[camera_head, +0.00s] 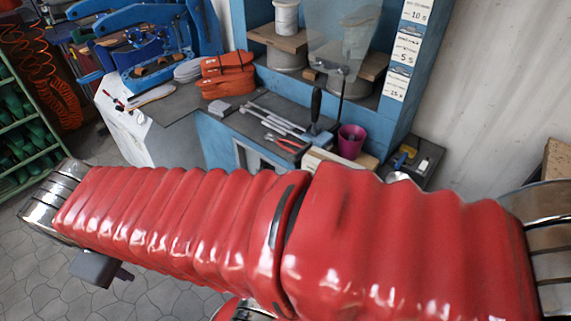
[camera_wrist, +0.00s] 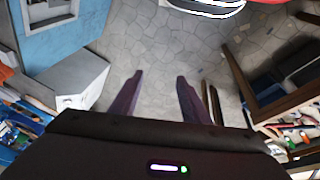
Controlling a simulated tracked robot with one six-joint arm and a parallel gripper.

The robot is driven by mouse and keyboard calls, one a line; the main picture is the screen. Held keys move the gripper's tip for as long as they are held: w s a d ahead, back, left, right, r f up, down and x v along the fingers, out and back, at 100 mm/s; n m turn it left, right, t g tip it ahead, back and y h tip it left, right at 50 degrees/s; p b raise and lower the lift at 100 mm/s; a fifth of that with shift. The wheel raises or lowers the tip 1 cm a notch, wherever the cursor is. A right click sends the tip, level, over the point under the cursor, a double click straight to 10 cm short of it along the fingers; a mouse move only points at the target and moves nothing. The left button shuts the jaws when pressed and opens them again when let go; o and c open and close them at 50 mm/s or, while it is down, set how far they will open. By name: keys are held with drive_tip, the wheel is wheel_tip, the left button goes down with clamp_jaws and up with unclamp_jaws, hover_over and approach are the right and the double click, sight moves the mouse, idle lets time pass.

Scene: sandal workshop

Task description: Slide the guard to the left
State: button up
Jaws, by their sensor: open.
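A clear, see-through panel that looks like the guard (camera_head: 338,42) hangs in front of the blue machine (camera_head: 262,20) at the top of the head view. The guard cannot be made out in the wrist view.
A blue press (camera_head: 150,45) stands at back left. A green rack (camera_head: 22,135) is at far left. The floor (camera_wrist: 155,50) below my gripper is clear.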

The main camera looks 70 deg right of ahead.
drive_tip(key=s+d+f+n+g+h, duration=0.1)
drive_tip(key=s+d+f+g+h, duration=0.15)
drive_tip(key=d, duration=0.35)
drive_tip(key=s+d+f+g+h, duration=0.1)
drive_tip(key=s+d+f+g, duration=0.25)
drive_tip(key=d, duration=0.25)
drive_tip(key=n+g+h, duration=0.4)
drive_tip(key=n+h, duration=0.7)
drive_tip(key=n, duration=0.1)
approach(290, 160)
drive_tip(key=v, duration=0.5)
drive_tip(key=shift+w+a+f, duration=0.1)
drive_tip(key=shift+w+a, duration=0.15)
drive_tip(key=shift+s+d, duration=0.1)
drive_tip(key=shift+x, duration=6.8)
drive_tip(key=shift+c, duration=0.2)
clamp_jaws()
